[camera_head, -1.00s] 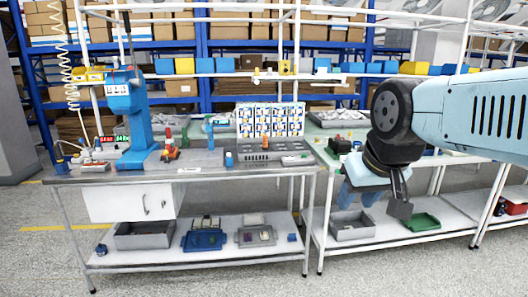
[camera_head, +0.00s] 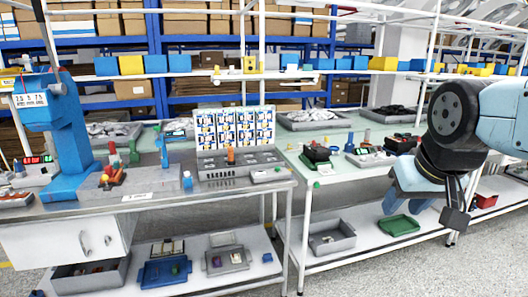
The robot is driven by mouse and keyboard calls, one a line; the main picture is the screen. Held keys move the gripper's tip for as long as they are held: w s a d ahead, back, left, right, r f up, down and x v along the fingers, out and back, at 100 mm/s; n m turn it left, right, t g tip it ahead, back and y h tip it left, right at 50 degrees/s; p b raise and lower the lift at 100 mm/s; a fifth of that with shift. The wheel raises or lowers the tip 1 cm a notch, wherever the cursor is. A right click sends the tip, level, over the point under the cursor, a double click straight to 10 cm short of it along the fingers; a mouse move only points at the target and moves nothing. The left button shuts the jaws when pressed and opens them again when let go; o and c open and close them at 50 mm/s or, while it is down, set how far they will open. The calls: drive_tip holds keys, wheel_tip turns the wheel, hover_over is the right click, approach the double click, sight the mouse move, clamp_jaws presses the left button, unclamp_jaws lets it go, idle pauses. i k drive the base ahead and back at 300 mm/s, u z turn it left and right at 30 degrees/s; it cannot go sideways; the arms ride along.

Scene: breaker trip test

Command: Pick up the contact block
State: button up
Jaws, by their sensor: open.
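I cannot tell which of the small parts is the contact block. A small orange part (camera_head: 231,155) stands upright on a long grey fixture (camera_head: 238,167) on the left workbench. A small blue part (camera_head: 187,181) stands left of the fixture, and a flat light-grey piece (camera_head: 268,176) lies at its right end. My gripper (camera_head: 456,214) is at the right, hanging downward in front of the right workbench, well apart from these parts. It is open, with nothing visible in it.
A blue press (camera_head: 58,125) stands at the left end of the left bench (camera_head: 150,206). A picture board (camera_head: 232,126) stands behind the fixture. The right bench (camera_head: 320,185) holds several tools. Trays, including a green one (camera_head: 399,225), sit on the lower shelves.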

sight(231, 161)
drive_tip(key=z, duration=0.25)
drive_tip(key=i, duration=1.2)
drive_tip(key=u, duration=0.5)
drive_tip(key=i, duration=0.55)
drive_tip(key=u, duration=0.35)
drive_tip(key=k, duration=0.8)
drive_tip(key=u, duration=0.2)
drive_tip(key=i, duration=0.8)
drive_tip(key=z, duration=0.15)
